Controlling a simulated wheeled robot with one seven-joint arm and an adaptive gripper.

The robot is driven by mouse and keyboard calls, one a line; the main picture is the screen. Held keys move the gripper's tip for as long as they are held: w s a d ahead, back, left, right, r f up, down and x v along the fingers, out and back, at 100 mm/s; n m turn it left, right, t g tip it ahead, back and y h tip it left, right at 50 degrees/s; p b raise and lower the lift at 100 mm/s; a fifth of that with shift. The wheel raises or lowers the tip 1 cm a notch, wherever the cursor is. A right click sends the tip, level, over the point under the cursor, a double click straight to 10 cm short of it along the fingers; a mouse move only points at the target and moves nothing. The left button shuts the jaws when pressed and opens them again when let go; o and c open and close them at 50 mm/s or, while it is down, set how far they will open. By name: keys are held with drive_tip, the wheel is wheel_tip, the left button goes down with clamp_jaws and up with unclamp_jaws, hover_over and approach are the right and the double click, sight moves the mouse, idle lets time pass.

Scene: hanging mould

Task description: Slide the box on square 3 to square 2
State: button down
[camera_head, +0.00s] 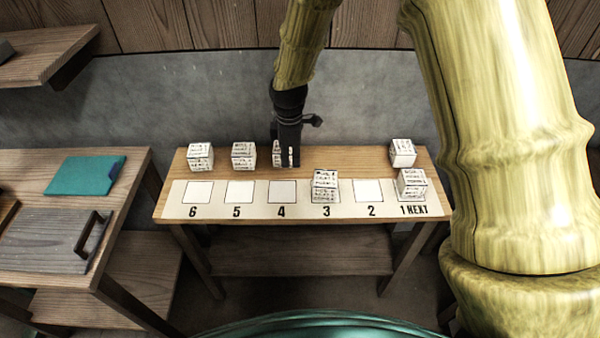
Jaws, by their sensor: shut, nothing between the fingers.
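The box on square 3 (325,186) is a white cube with dark lettering, standing on the white numbered strip (262,196). Square 2 (368,190) is bare, just to its right. My gripper (289,160) is black and points down behind the strip, behind square 4 and to the left of the box on square 3, apart from it. Its fingers are shut and partly cover another white lettered box (277,150) behind them. Whether it touches that box I cannot tell.
Another box (411,183) stands on square 1. More boxes stand behind the strip, one at the right (402,152) and two at the left (200,156). Squares 4, 5 and 6 are bare. A side table (125,200) stands left.

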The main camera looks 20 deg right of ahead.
sight(325, 184)
drive_tip(key=f+p, duration=0.1)
drive_tip(key=f, duration=0.3)
drive_tip(key=f+p, duration=0.2)
drive_tip(key=f, duration=0.3)
drive_tip(key=shift+a+f, duration=0.2)
drive_tip(key=shift+f, duration=0.05)
drive_tip(key=d+p, duration=0.1)
drive_tip(key=d, duration=0.1)
drive_tip(key=shift+s+d+p, duration=0.35)
drive_tip(key=shift+d+p, duration=0.05)
drive_tip(key=shift+s+d+f, duration=0.15)
drive_tip(key=shift+d, duration=0.35)
drive_tip(key=shift+d, duration=0.15)
